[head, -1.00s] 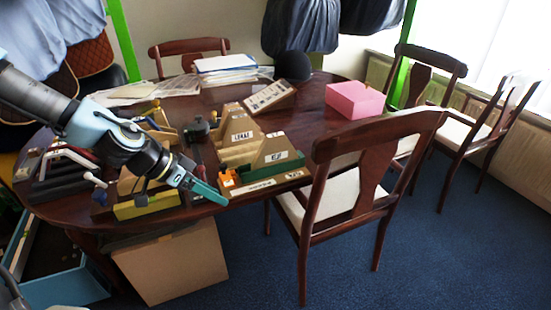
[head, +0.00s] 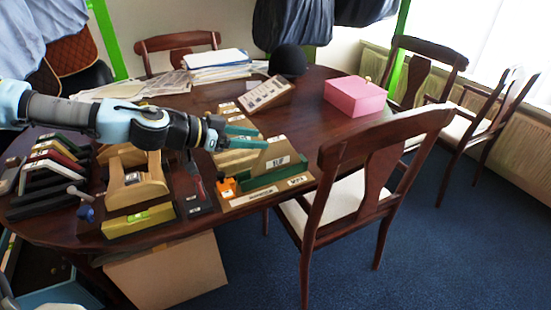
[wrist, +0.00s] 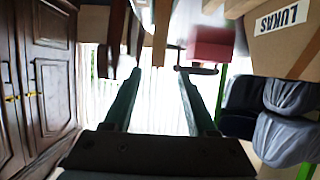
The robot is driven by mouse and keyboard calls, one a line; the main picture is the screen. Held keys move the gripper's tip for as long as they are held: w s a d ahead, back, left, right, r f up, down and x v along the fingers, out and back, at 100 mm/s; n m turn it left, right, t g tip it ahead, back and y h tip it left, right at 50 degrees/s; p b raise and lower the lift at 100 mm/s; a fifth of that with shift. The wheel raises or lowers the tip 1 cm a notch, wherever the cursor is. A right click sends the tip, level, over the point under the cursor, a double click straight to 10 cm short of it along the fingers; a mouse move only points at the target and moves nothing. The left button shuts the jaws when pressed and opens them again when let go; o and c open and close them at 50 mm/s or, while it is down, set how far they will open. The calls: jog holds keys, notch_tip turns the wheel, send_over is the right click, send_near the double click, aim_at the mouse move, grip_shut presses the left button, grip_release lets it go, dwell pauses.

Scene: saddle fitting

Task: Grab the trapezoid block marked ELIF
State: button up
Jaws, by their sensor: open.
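The tan trapezoid block marked ELIF (head: 285,154) stands upright at the right end of a wooden rack (head: 268,196) on the table, its label facing front. My gripper (head: 263,138) is open and empty, its teal fingers pointing right, just above and left of that block. It hides most of the block marked LUKAS behind it. In the wrist view, my two fingers (wrist: 157,85) are spread with nothing between them. The LUKAS block (wrist: 285,25) shows upside down at the upper right there. I cannot make out the ELIF label in that view.
An orange piece (head: 226,187) and a green slot piece (head: 272,178) sit on the rack. A wooden stand (head: 135,190) is at the left, a pink box (head: 355,96) at the back right. A chair (head: 380,150) stands close in front. Table space right of the rack is clear.

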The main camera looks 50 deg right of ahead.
aim_at(277, 144)
jog(key=shift+x, duration=0.9)
jog(key=shift+a+f+p+x, duration=0.15)
jog(key=shift+p+x, duration=0.5)
jog(key=shift+x, duration=0.7)
jog(key=shift+a+f+p+x, duration=0.15)
jog(key=shift+p+x, duration=0.5)
jog(key=shift+x, duration=0.7)
jog(key=shift+s+d, duration=0.1)
jog(key=shift+c, duration=0.2)
grip_shut()
